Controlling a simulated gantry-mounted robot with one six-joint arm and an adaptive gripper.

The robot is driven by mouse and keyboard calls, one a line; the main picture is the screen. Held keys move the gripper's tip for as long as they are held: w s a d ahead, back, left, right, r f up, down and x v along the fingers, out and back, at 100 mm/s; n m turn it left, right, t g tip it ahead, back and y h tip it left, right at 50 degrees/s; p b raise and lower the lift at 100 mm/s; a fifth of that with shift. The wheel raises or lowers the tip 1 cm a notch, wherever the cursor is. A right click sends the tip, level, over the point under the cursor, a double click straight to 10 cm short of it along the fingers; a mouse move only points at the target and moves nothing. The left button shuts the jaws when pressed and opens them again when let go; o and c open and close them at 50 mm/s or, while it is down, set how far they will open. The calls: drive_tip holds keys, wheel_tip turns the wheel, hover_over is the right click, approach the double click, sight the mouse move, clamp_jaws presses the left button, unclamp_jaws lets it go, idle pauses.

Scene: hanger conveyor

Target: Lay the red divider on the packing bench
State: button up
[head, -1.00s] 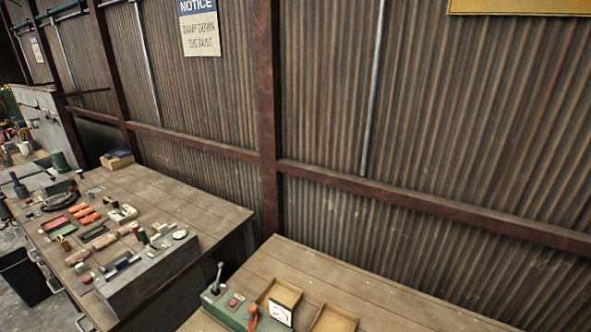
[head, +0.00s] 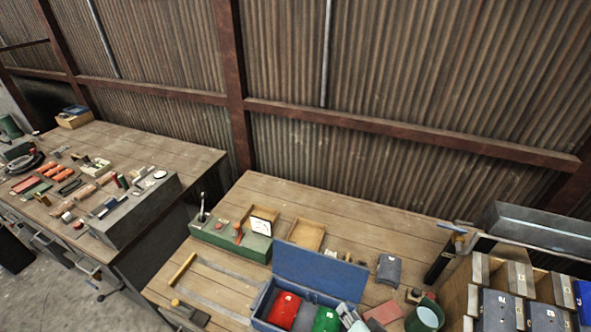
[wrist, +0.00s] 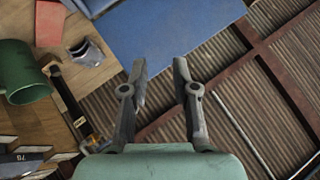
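The packing bench (head: 215,272) is a wooden table in the lower middle of the head view, and part of its top also shows in the wrist view (wrist: 104,68). A flat dull-red piece (head: 384,313) lies on it, near a green cup, and a red piece shows at the upper left of the wrist view (wrist: 48,22). I cannot tell for sure whether this is the red divider. My gripper (wrist: 160,62) has its two fingers apart with nothing between them. It is not seen in the head view.
A blue box (head: 318,270) with raised lid holds red and green packs. A green cup (head: 427,316) stands right of it. A rack (head: 462,292) with labelled blue pieces fills the lower right. A green control box (head: 228,238) sits at the bench's left.

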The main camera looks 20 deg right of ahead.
drive_tip(key=a+r+n+t+y, duration=0.1)
drive_tip(key=a+r+n, duration=0.4)
drive_tip(key=a+r, duration=0.45)
drive_tip(key=a+r+n+t+y, duration=0.1)
drive_tip(key=a+r+n, duration=0.5)
drive_tip(key=a, duration=0.7)
wheel_tip(320, 180, up, 18)
drive_tip(key=a+r+p, duration=0.1)
drive_tip(key=a+p, duration=0.1)
drive_tip(key=p, duration=1.4)
wheel_tip(320, 180, down, 48)
drive_tip(key=b, duration=4.7)
drive_tip(key=shift+s+t+b, duration=0.3)
drive_tip(key=shift+s+b, duration=0.05)
